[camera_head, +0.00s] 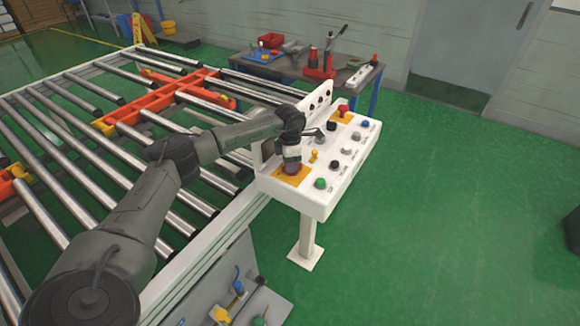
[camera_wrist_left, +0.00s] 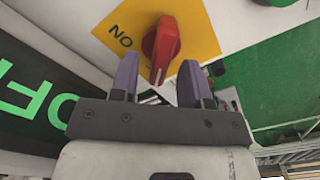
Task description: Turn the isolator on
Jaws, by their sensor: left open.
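The isolator is a red rotary knob (camera_wrist_left: 160,48) on a yellow plate (camera_wrist_left: 198,32) marked ON, shown turned around in the left wrist view. The knob's pointed end lies between the fingertips of my left gripper (camera_wrist_left: 158,76), which is open. I cannot tell whether either finger touches it. In the head view my left gripper (camera_head: 292,163) comes down over the near yellow plate (camera_head: 284,182) of the white control box (camera_head: 318,200) and hides most of the knob. My right gripper is in neither view.
A second red knob (camera_head: 343,110) sits on the far yellow plate. Several buttons and small switches, including a green button (camera_head: 321,183), stand close to my left gripper. The roller conveyor (camera_head: 70,160) lies left.

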